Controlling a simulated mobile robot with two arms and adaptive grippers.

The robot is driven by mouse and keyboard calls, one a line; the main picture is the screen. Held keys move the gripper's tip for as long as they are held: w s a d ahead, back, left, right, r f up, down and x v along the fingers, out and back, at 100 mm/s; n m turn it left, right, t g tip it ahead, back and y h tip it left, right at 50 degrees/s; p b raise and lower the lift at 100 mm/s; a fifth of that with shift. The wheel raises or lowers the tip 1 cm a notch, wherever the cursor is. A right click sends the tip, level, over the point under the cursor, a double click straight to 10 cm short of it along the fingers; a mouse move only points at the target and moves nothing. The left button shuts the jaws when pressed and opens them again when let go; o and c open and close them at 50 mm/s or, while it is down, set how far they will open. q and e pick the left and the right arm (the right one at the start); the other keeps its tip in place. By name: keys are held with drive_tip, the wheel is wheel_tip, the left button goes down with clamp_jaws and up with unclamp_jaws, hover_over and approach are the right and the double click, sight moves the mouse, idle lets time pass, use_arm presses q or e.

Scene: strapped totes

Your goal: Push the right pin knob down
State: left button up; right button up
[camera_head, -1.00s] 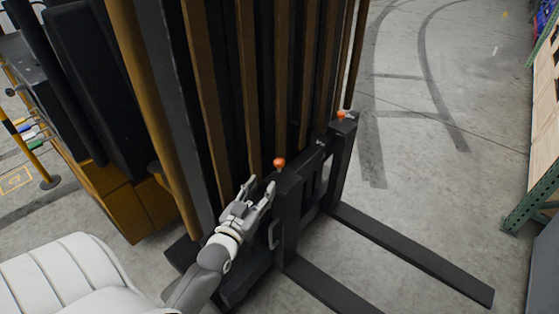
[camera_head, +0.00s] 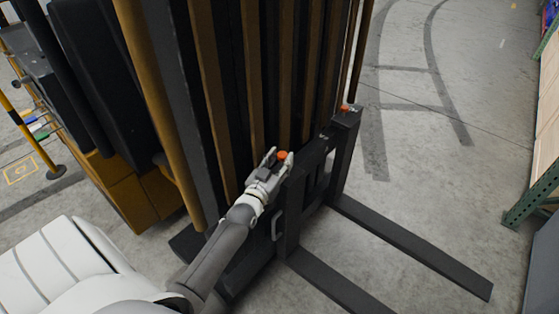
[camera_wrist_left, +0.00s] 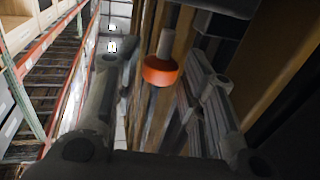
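Two orange pin knobs sit on top of the black fork carriage (camera_head: 318,160). The right pin knob (camera_head: 344,108) is at the far right corner, low against its post. The left pin knob (camera_head: 283,155) is nearer to me. My left gripper (camera_head: 279,157) is at this left knob, with its fingers open on either side of it. In the left wrist view, the orange knob (camera_wrist_left: 160,71) with its grey stem shows between the two spread fingers (camera_wrist_left: 155,95). I see no clear contact there. My right gripper is not in view.
Two long black forks (camera_head: 412,247) extend low from the carriage to the right. The forklift mast (camera_head: 235,80) stands close behind the knobs. A yellow post (camera_head: 30,145) is at left and shelving (camera_head: 540,160) at right. The concrete floor between forks and shelving is clear.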

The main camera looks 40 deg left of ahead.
use_arm(q)
drive_tip(key=shift+c, duration=0.5)
clamp_jaws()
drive_tip(key=shift+f+b, duration=0.95)
drive_tip(key=shift+f, duration=0.45)
drive_tip(key=shift+s, duration=0.1)
drive_tip(key=shift+o, duration=0.5)
unclamp_jaws()
drive_tip(key=s+d, duration=0.2)
drive_tip(key=s, duration=0.9)
drive_tip(key=shift+s, duration=0.4)
